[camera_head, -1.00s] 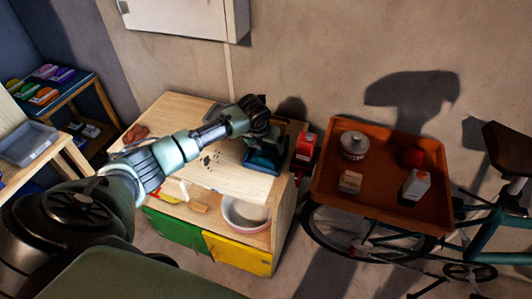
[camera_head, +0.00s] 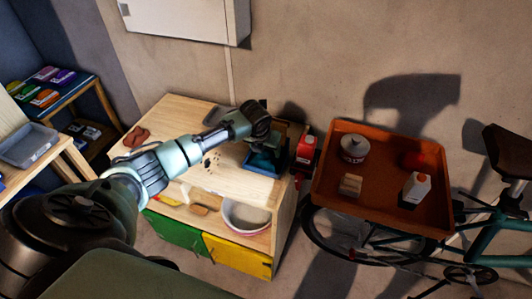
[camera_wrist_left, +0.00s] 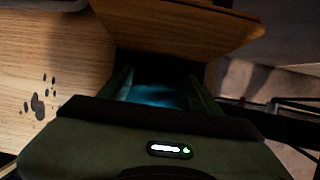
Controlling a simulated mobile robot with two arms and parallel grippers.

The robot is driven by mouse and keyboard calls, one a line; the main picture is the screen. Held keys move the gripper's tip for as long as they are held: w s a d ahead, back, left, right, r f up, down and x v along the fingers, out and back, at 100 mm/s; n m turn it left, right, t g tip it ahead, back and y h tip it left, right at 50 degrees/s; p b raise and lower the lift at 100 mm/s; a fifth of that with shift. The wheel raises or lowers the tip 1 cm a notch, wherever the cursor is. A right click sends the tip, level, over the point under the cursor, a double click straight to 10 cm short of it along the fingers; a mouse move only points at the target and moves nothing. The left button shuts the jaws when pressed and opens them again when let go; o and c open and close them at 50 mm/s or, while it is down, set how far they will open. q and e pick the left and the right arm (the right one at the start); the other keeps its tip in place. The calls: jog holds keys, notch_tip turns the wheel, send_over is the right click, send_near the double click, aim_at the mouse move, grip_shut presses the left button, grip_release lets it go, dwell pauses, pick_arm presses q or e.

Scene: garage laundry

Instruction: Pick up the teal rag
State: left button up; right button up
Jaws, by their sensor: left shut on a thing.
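The teal rag (camera_head: 262,164) shows as a blue-teal patch near the right end of the wooden workbench (camera_head: 222,180). In the left wrist view the rag (camera_wrist_left: 155,95) lies between the two fingers, in deep shadow, beside a brown wooden piece (camera_wrist_left: 180,25). My left gripper (camera_wrist_left: 158,92) points down there and is shut on the rag. In the head view its wrist hides part of the rag, and the fingertips are hard to make out. My right gripper is in neither view.
A red container (camera_head: 306,150) stands close right of the rag. An orange tray (camera_head: 330,192) holding a tin, a carton and other items is further right, above a bicycle. A white bowl (camera_head: 243,216) sits on the shelf below.

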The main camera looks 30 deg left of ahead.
aim_at(265, 153)
pick_arm(q)
jog(key=shift+s, duration=0.1)
jog(key=shift+s+r, duration=0.1)
jog(key=shift+r, duration=0.05)
notch_tip(265, 153, up, 7)
jog(key=shift+s+f+b, duration=0.1)
jog(key=shift+b, duration=1.1)
jog(key=s+d+b, duration=0.1)
jog(key=s+d, duration=0.1)
jog(key=s, duration=0.7)
jog(key=s+d+b, duration=0.2)
jog(key=s, duration=0.8)
jog(key=shift+d, duration=0.3)
jog(key=shift+w, duration=0.1)
